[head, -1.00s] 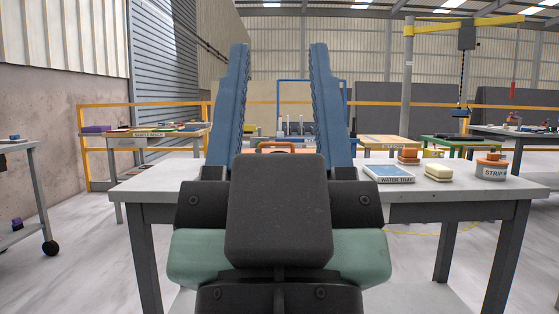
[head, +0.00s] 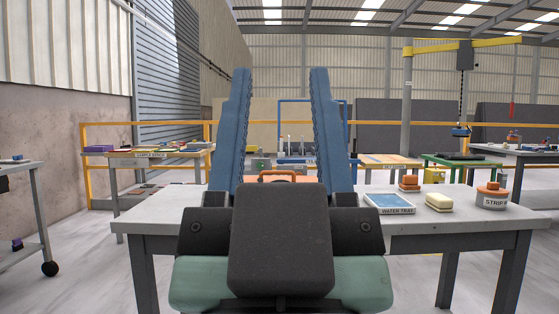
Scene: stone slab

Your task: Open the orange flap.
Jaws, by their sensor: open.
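My gripper (head: 278,75) is in the middle of the head view, its two blue fingers spread wide and pointing up, with nothing between them. An orange thing with an arched handle, which looks like the orange flap (head: 277,175), shows low between the fingers, beyond the gripper. Only its top part is visible; my gripper's dark body hides the rest. I cannot tell whether the flap is shut. No contact between fingers and flap shows.
On the right of the grey table (head: 160,213) are a blue-topped water tray (head: 389,203), orange blocks (head: 410,184), a cream and yellow block (head: 439,203) and a labelled round container (head: 492,197). The table's left part looks bare. A trolley (head: 30,205) stands at far left.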

